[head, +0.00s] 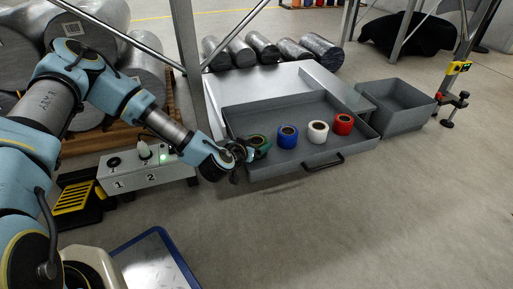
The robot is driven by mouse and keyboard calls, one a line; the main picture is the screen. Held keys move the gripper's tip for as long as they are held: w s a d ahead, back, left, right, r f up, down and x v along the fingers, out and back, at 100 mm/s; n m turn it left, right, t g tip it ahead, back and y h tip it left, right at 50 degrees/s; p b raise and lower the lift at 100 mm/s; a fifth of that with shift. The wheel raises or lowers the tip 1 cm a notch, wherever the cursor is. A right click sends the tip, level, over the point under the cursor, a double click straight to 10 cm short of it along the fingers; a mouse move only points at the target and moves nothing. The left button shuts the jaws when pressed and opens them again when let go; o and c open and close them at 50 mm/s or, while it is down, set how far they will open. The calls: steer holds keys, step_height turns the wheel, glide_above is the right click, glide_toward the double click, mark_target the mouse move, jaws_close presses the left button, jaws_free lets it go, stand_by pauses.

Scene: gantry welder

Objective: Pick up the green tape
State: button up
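The green tape (259,142) is at the left end of a row of tape rolls in a grey open drawer (285,167). It looks tilted, and its left side is partly hidden by my gripper. My gripper (249,152) is at the drawer's left front corner, right up against the green tape. The fingers are small and dark here, so I cannot tell whether they are closed on the roll or only beside it.
Blue (287,137), white (317,132) and red (343,124) tape rolls stand in the drawer to the right. A grey bin (398,104) is right of the drawer. A switch box (148,170) lies left of my gripper. The floor at right is clear.

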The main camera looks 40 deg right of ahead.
mark_target(256, 141)
steer(key=c, duration=1)
step_height(256, 141, up, 10)
steer(key=p, duration=0.5)
steer(key=shift+a, duration=0.1)
